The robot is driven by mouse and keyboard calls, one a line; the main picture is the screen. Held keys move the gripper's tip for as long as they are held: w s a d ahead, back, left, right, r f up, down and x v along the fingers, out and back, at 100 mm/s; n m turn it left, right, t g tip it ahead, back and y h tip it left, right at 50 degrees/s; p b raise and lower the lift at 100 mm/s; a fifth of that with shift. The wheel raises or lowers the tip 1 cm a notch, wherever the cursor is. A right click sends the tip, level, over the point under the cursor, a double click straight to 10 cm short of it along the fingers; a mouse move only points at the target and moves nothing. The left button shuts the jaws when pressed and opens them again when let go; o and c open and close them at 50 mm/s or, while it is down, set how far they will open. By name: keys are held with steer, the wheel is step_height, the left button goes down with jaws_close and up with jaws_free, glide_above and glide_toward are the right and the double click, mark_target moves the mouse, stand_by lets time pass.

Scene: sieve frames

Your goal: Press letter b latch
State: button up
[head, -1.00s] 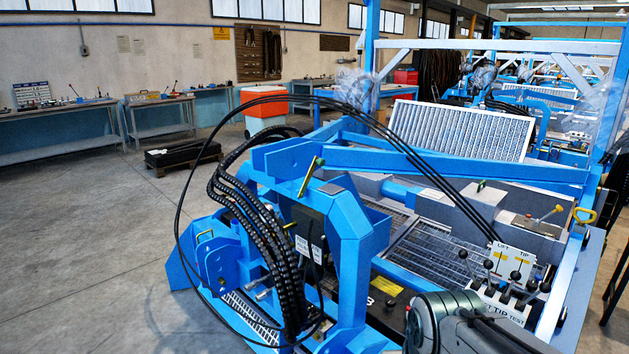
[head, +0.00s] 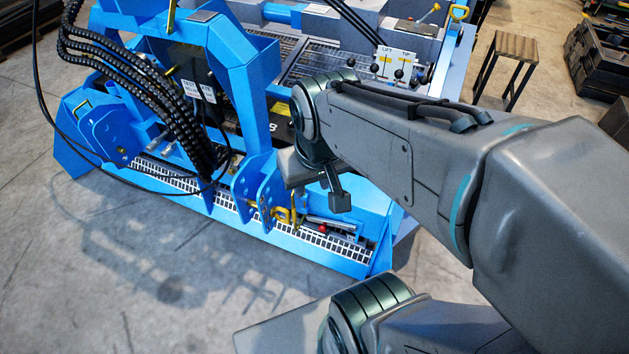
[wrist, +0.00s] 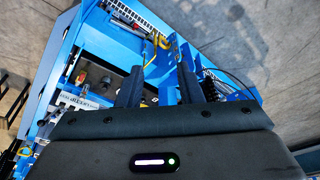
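A white letter B (head: 272,127) shows on a dark panel of the blue machine (head: 250,85) in the head view, just left of my arm. I cannot make out a separate latch beside it; my arm hides the area to its right. My gripper (wrist: 160,72) shows in the wrist view as two dark fingers with a gap between them. It is open and holds nothing that I can see. It points at the blue machine, apart from it as far as I can tell. In the head view my gripper's end (head: 337,195) is partly hidden behind the wrist.
A lever block labelled LIFT and TIP (head: 397,62) stands beyond my arm. Black hoses (head: 130,75) loop over the machine's left side. A stool (head: 507,60) stands at the right. The floor in front is clear.

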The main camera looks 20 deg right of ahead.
steer(key=c, duration=0.4)
steer(key=shift+w+d+f+b, duration=0.1)
steer(key=shift+w+f+b, duration=0.05)
steer(key=shift+f+b, duration=0.2)
jaws_close()
steer(key=w+d+f+m+b, duration=0.3)
steer(key=w+f+b, duration=0.4)
steer(key=f, duration=0.8)
steer(key=w+d+f+m+h+b, duration=0.1)
steer(key=w+d+f+m+b, duration=0.2)
steer(key=w+f+b, duration=0.4)
steer(key=w+d+f+m+h+b, duration=0.1)
steer(key=w+d+f+m+b, duration=0.2)
steer(key=f+b, duration=0.8)
steer(key=w+x, duration=0.1)
steer(key=x, duration=1.2)
steer(key=shift+w, duration=0.35)
steer(key=shift+a+f, duration=0.1)
steer(key=shift+f, duration=0.05)
